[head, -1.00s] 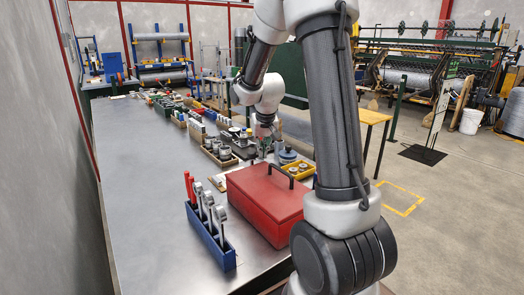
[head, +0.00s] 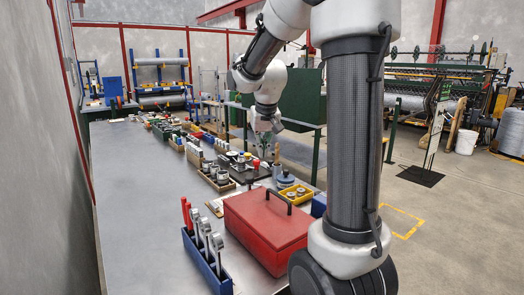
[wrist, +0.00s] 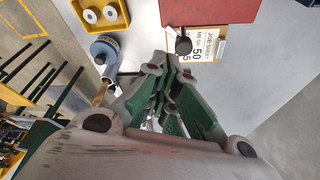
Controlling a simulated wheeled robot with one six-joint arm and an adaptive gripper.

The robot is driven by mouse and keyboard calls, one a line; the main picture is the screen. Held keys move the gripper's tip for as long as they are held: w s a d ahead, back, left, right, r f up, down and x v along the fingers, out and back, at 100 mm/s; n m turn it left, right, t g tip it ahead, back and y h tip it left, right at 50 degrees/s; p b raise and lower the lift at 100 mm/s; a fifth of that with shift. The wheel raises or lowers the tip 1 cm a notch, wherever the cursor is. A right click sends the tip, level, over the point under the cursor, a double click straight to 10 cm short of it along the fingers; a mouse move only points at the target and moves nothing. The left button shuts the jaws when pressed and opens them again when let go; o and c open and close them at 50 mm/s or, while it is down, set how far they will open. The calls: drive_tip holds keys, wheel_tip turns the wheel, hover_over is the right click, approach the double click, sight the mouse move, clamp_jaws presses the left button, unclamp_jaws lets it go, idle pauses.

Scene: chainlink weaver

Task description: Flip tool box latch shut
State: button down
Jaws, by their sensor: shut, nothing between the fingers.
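The red tool box (head: 265,230) stands on the bench with its lid down and a black handle (head: 278,200) on top. One edge of it shows at the top of the wrist view (wrist: 210,10). I cannot make out the latch in the head view. In the wrist view a dark, round-ended piece (wrist: 183,46) lies by the box's edge; I cannot tell whether it is the latch. My gripper (head: 265,146) is above the bench beyond the box, apart from it. Its green-padded fingers (wrist: 170,62) are shut and empty.
A job sheet card (wrist: 206,47) lies beside the box. A yellow bin (head: 296,192) and a blue round container (head: 286,180) stand just behind it. A blue rack of tools (head: 207,262) is in front, left. The bench's left side (head: 135,220) is clear.

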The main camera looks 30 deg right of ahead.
drive_tip(key=w+d+f+m+g+y, duration=0.1)
drive_tip(key=w+d+f+m+g, duration=0.1)
drive_tip(key=w+d+f, duration=0.3)
drive_tip(key=w+d+f+m+g+y, duration=0.1)
drive_tip(key=w+d+f+m+g, duration=0.15)
drive_tip(key=w, duration=0.45)
drive_tip(key=shift+g+y, duration=0.5)
drive_tip(key=shift+g, duration=0.15)
drive_tip(key=r, duration=0.1)
drive_tip(key=s+a+r, duration=0.1)
drive_tip(key=r, duration=0.1)
drive_tip(key=s+r, duration=0.1)
drive_tip(key=r, duration=0.1)
drive_tip(key=shift+s+a, duration=0.1)
drive_tip(key=shift+a, duration=0.1)
